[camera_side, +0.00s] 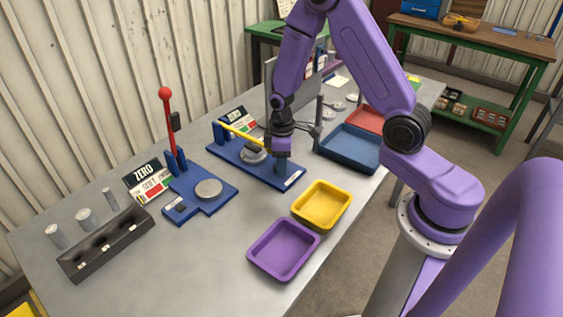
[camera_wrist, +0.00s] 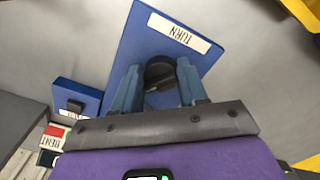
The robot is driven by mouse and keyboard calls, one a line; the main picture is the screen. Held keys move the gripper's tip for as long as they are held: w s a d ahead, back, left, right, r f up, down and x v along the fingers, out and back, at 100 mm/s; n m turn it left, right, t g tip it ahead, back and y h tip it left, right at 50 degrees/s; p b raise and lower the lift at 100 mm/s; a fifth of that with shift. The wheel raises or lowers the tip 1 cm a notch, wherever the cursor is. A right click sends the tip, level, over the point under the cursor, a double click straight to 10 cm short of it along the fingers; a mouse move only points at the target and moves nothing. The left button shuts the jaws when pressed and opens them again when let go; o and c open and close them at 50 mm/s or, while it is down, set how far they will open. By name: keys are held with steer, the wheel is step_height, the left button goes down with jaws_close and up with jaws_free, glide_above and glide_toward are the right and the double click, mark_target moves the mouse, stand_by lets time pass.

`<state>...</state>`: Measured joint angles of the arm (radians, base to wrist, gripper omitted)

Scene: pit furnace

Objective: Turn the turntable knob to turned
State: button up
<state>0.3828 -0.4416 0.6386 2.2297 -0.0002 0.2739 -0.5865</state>
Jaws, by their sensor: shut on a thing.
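The dark round turntable knob (camera_wrist: 159,71) shows in the wrist view on a blue base plate (camera_wrist: 150,32) with a white TURN label (camera_wrist: 178,32). My gripper (camera_wrist: 159,84) has its two blue fingers on either side of the knob, shut on it. In the side view my gripper (camera_side: 282,166) points down over the same blue base (camera_side: 232,159), near its labelled end. The knob is hidden behind the fingers there. A grey disc (camera_side: 253,155) and a yellow bar (camera_side: 238,132) are on the base to the left of my gripper.
A blue fixture with a red-knobbed lever (camera_side: 166,95) and a round plate (camera_side: 208,189) stands to the left. Yellow (camera_side: 297,209), purple (camera_side: 259,264) and blue (camera_side: 327,151) trays lie nearby. A dark holder (camera_side: 72,267) sits far left. The table's front edge is close to the trays.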

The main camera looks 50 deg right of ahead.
steer(key=shift+a+m, duration=0.1)
steer(key=shift+m, duration=0.2)
steer(key=m, duration=0.5)
steer(key=shift+a+m, duration=0.1)
steer(key=shift+m, duration=0.2)
steer(key=m, duration=0.5)
steer(key=shift+m, duration=0.3)
steer(key=shift+w+a, duration=0.1)
steer(key=o, duration=1)
steer(key=shift+o, duration=0.2)
steer(key=shift+r, duration=0.15)
step_height(320, 180, up, 17)
steer(key=shift+r, duration=0.1)
